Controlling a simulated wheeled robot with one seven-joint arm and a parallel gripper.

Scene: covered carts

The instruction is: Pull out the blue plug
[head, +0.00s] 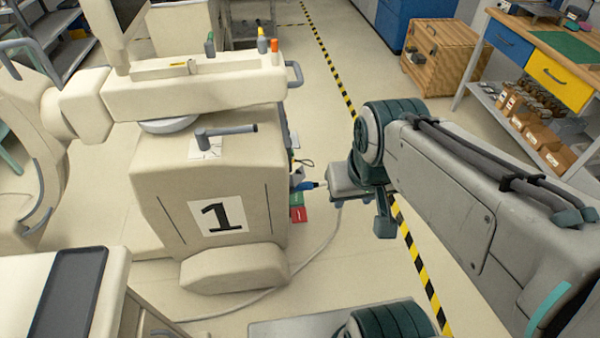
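A small blue plug (305,186) shows at the right side of the cream machine marked 1 (160,185). It sits low on that side, above a green and a red block. My gripper (324,184) reaches in from the right, with its tips right at the plug's outer end. The fingers are too small and partly hidden, so I cannot tell whether they are closed on the plug. The socket side of the machine is turned mostly away from view. A pale cable (325,243) hangs below my gripper and runs along the floor.
A dark cable loop (305,163) is just above the plug. The green block (297,199) and red block (299,215) are close below. A wooden crate (440,55) and a workbench (545,65) stand at the back right. Floor right of the machine is mostly clear.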

